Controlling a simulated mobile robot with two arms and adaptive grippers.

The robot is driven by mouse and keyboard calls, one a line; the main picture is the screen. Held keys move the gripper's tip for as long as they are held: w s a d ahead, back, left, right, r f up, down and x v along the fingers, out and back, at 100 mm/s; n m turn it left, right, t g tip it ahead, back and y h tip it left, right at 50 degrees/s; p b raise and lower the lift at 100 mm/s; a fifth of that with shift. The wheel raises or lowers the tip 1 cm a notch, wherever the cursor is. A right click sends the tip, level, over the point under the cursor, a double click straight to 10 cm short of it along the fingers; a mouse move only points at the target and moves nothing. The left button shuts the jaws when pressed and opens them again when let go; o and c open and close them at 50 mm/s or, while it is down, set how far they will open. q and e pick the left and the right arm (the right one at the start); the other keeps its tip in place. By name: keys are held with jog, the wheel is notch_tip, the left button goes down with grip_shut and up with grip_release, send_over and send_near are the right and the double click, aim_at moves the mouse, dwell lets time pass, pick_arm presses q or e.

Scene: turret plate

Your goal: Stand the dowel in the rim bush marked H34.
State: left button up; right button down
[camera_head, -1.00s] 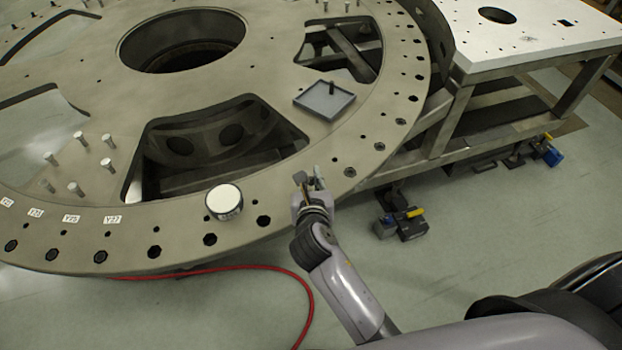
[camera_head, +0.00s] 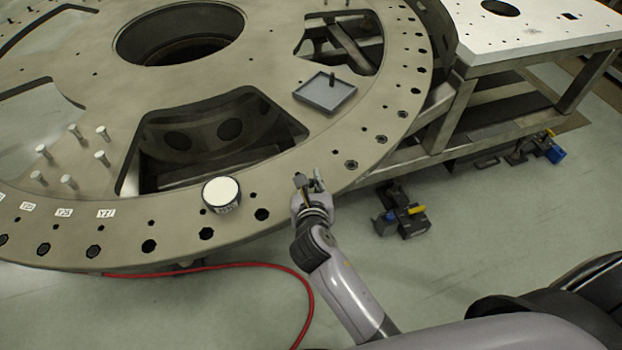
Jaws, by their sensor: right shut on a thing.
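The turret plate (camera_head: 240,75) fills the left and middle of the head view, with a row of dark bushes along its rim. My right gripper (camera_head: 309,184) is at the plate's near rim, shut on a small, brownish thing that looks like the dowel (camera_head: 308,191), mostly hidden by the fingers. Rim bushes show left (camera_head: 262,214) and right (camera_head: 351,165) of the gripper. White labels (camera_head: 105,214) on the left rim seem to begin with Y; I cannot make out H34. My left gripper is not in view.
A round white-topped puck (camera_head: 221,193) sits on the rim left of the gripper. A grey tray (camera_head: 325,105) with a dark upright peg lies behind. Several metal pins (camera_head: 102,158) stand at left. The plate has large cut-outs. A red hose (camera_head: 220,268) lies on the floor.

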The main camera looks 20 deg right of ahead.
dwell(0.4)
jog(key=c, duration=1.6)
grip_release()
jog(key=shift+o, duration=0.2)
jog(key=v, duration=1.2)
jog(key=shift+f, duration=0.15)
